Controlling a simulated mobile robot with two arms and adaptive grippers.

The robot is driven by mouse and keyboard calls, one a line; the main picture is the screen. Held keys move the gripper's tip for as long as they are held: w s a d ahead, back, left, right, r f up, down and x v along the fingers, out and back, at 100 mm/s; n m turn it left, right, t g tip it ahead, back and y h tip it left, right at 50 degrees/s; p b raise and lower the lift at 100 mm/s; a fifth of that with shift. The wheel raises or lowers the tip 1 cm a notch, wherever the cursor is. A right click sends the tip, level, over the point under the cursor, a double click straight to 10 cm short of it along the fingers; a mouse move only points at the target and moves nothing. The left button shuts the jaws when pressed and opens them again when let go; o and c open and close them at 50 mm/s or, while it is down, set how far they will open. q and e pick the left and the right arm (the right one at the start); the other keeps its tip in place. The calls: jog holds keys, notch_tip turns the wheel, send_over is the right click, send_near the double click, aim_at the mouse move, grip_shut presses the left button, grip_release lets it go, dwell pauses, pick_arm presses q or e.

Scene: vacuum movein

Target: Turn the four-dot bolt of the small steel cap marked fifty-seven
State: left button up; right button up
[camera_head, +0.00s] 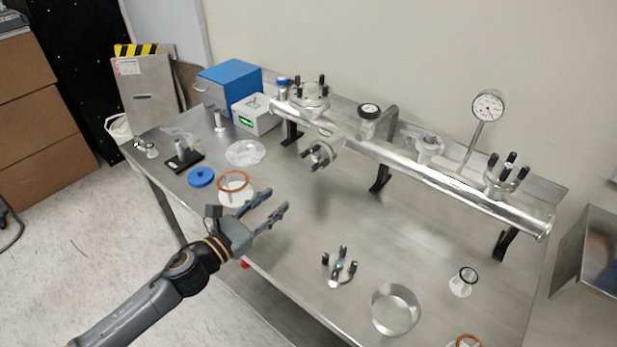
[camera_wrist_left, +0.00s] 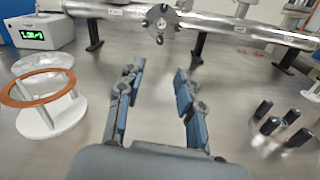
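My left gripper (camera_head: 276,200) is open and empty above the front left of the steel table; both fingers show in the left wrist view (camera_wrist_left: 160,72). Ahead of it, a small steel cap (camera_head: 319,154) with dark-ended bolts sits on the pipe's front-facing port; the left wrist view shows it at the top (camera_wrist_left: 161,20), apart from the fingers. Another steel cap (camera_head: 341,274) with upright black-topped bolts lies on the table, right of the gripper. More bolted caps are on the pipe's top ports, at left (camera_head: 310,92) and right (camera_head: 503,178). Number and dot marks are too small to read. My right gripper is not seen.
The long steel pipe (camera_head: 400,165) stands on black supports along the back. A copper-coloured ring on a white stand (camera_head: 234,188) is close to my left gripper. The table's middle is clear.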

aim_at(311, 171)
pick_arm(q)
jog(key=p+x, duration=0.1)
jog(key=x, duration=1.2)
jog(key=shift+w+d, duration=0.1)
jog(key=shift+w, duration=0.05)
grip_shut()
